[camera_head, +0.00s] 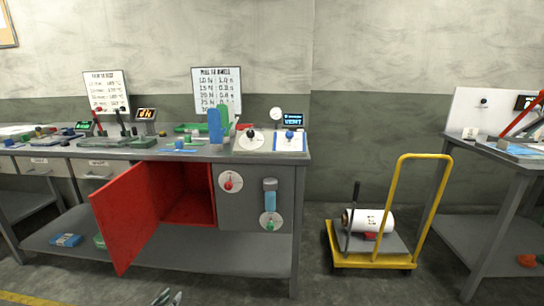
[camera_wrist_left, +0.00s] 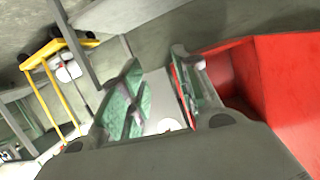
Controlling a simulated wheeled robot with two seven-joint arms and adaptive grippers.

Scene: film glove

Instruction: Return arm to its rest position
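My left gripper (camera_head: 168,298) shows only by its fingertips at the bottom edge of the head view, low in front of the workbench (camera_head: 262,246) and below the open red cabinet door (camera_head: 128,217). In the left wrist view the two fingers of the left gripper (camera_wrist_left: 158,98) stand apart, with green pads and no object clearly held between them. The red cabinet also shows at the right of the left wrist view (camera_wrist_left: 281,85). The rest of my left arm is out of the head view. My right gripper and arm are in neither view.
The red cabinet door stands open toward me. A yellow cart (camera_head: 372,262) with a white cylinder (camera_head: 367,221) stands right of the bench. Another table (camera_head: 475,160) is at the far right. Bare floor lies between the bench and that table, in front of the cart.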

